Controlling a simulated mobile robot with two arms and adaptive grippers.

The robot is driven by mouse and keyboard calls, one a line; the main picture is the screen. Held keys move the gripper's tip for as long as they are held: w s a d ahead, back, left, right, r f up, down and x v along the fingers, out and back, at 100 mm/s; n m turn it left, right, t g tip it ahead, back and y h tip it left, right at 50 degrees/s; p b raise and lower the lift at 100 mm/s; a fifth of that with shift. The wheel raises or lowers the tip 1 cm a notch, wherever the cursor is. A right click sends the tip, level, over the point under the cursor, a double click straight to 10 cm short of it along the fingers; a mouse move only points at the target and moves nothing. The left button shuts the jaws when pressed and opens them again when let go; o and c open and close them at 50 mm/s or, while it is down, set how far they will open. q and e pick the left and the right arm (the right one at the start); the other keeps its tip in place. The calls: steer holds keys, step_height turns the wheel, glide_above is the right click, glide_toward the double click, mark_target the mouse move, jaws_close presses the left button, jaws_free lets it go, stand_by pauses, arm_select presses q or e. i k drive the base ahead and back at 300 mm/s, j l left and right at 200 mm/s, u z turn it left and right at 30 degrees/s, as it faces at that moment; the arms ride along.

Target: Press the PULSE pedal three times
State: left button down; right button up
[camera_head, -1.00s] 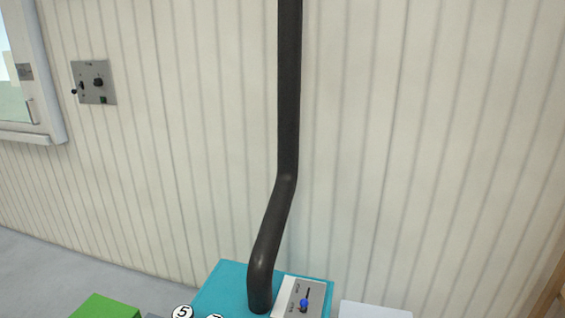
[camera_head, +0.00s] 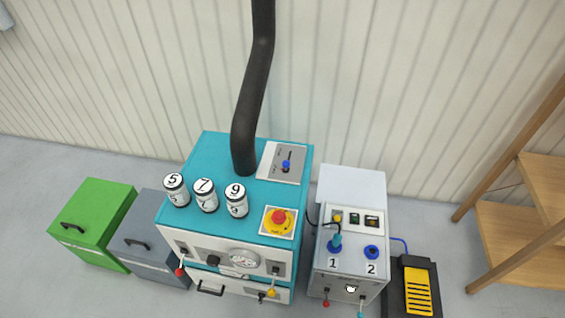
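A foot pedal with a ribbed yellow plate (camera_head: 418,291) in a black housing (camera_head: 393,296) sits on the floor at the lower right in the head view. No PULSE label is legible on it. A blue cable (camera_head: 401,241) runs near its top, beside the grey-white control box (camera_head: 351,187) to its left. The pedal's lower edge is close to the bottom of the picture. Neither of my grippers is in view.
A teal machine (camera_head: 222,153) with a black pipe (camera_head: 252,95), numbered canisters and a red stop button (camera_head: 279,217) stands left of the control box. Green (camera_head: 92,210) and grey (camera_head: 146,236) drawer boxes are further left. A wooden shelf (camera_head: 510,232) stands right of the pedal.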

mark_target(418, 298)
steer(key=z, duration=1.85)
steer(key=l+u, duration=0.25)
steer(key=l, duration=2.25)
